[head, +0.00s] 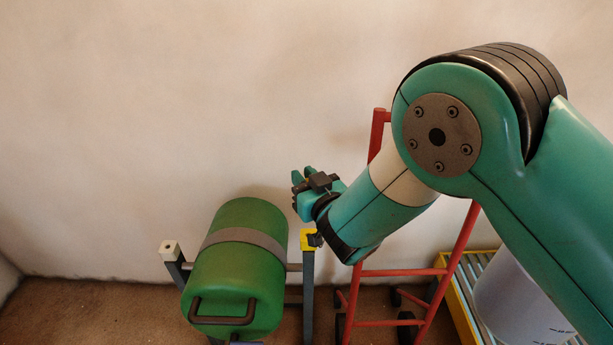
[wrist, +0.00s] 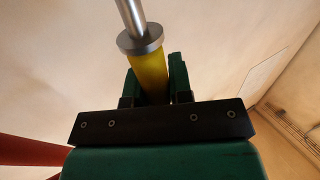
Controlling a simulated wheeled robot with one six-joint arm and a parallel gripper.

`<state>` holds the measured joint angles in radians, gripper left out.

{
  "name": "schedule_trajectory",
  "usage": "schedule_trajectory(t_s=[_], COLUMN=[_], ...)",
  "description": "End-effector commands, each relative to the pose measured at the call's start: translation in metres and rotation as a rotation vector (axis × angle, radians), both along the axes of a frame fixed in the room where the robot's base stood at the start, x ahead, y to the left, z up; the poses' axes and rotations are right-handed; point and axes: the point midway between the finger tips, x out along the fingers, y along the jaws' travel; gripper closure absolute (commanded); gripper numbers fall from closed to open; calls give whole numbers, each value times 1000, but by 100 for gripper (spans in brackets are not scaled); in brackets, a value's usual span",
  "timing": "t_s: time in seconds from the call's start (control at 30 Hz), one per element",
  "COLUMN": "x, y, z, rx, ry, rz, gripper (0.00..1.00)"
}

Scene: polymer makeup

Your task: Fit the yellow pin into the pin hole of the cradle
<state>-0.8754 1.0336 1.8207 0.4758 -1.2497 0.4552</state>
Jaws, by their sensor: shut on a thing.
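The yellow pin (wrist: 151,75) shows in the wrist view, with a grey metal collar and a metal shaft reaching up out of the picture. My gripper (wrist: 154,80) is shut on its yellow part, between two dark green fingers. In the head view my gripper (head: 301,190) is above the right side of the cradle (head: 308,275), and I cannot make out the pin there. The cradle has a pale block (head: 171,248) with a dark spot on its left post and a yellow block (head: 308,240) on its right post. I cannot tell which has the pin hole.
A green drum (head: 240,255) with a grey strap lies in the cradle. A red wheeled frame (head: 400,272) stands right of it. A white cylinder (head: 515,300) is on a yellow-edged roller bed (head: 452,300) at the lower right. A bare wall (head: 180,100) is behind.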

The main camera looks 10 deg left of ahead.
Motion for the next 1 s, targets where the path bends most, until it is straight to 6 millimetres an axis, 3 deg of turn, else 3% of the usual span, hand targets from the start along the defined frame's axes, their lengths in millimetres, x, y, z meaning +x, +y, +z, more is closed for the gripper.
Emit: schedule_trajectory(t_s=[0.3,0.8,1.0], x=[-1,0,0], y=[-4,-5,-5], z=[-3,-52,-58], rx=[1,1,1], ry=[-1,-1,-2], rz=[-4,-6,-6], gripper=[100,100,100])
